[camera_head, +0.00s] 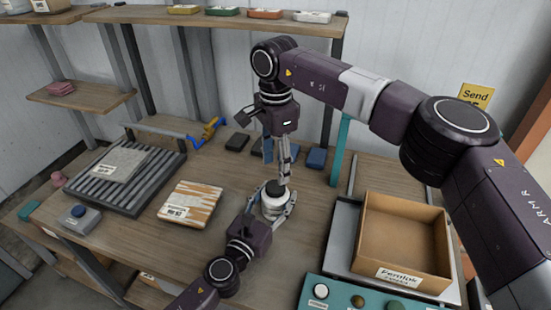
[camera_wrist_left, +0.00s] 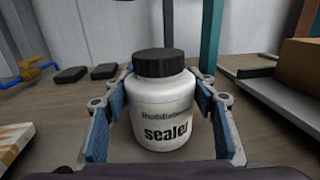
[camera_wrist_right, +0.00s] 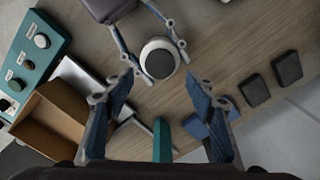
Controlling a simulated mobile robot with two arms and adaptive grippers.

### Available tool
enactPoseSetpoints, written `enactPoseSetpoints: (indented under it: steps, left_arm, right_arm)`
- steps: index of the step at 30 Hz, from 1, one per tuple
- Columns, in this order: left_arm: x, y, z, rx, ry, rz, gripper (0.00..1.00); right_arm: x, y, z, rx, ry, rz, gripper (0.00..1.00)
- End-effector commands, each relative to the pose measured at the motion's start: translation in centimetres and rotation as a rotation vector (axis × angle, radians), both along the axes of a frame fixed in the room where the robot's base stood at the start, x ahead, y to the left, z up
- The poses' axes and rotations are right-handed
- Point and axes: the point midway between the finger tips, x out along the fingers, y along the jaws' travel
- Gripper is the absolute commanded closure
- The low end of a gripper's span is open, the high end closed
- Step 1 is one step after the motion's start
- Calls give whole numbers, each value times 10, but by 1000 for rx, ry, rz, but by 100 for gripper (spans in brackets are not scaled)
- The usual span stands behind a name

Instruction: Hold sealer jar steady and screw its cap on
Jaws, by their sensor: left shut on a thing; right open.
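The sealer jar (camera_wrist_left: 168,112) is white with a dark label print and stands upright on the wooden bench; it also shows in the head view (camera_head: 272,207). Its black cap (camera_wrist_left: 159,63) sits level on top; I cannot tell how tightly. My left gripper (camera_head: 276,208) is shut on the jar's body, one finger on each side, in the left wrist view too. My right gripper (camera_head: 281,178) points down from above, near the cap. In the right wrist view its fingers (camera_wrist_right: 161,76) are open and empty, with the cap (camera_wrist_right: 159,63) between and beyond the tips.
A cardboard box (camera_head: 402,240) on a grey tray stands to the right, with a teal button panel (camera_head: 350,295) in front. A labelled striped packet (camera_head: 189,204) and a roller rack (camera_head: 122,175) lie left. Dark and blue blocks (camera_head: 316,158) lie behind the jar.

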Motion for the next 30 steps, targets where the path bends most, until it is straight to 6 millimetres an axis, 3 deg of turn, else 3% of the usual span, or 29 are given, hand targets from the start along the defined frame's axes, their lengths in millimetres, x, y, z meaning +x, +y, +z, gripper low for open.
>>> enactPoseSetpoints:
  steps: [6, 12, 24, 30]
  left_arm:
    - [0, 0, 0, 0, 0, 1, 100]
    - [0, 0, 0, 0, 0, 1, 100]
    - [0, 0, 0, 0, 0, 0, 100]
    - [0, 0, 0, 0, 0, 0, 100]
  right_arm:
    - [-1, 0, -36, 0, 2, 0, 49]
    - [0, 0, -58, 0, 1, 0, 49]
    - [0, 0, -65, 0, 1, 0, 49]
    - [0, 0, -65, 0, 1, 0, 71]
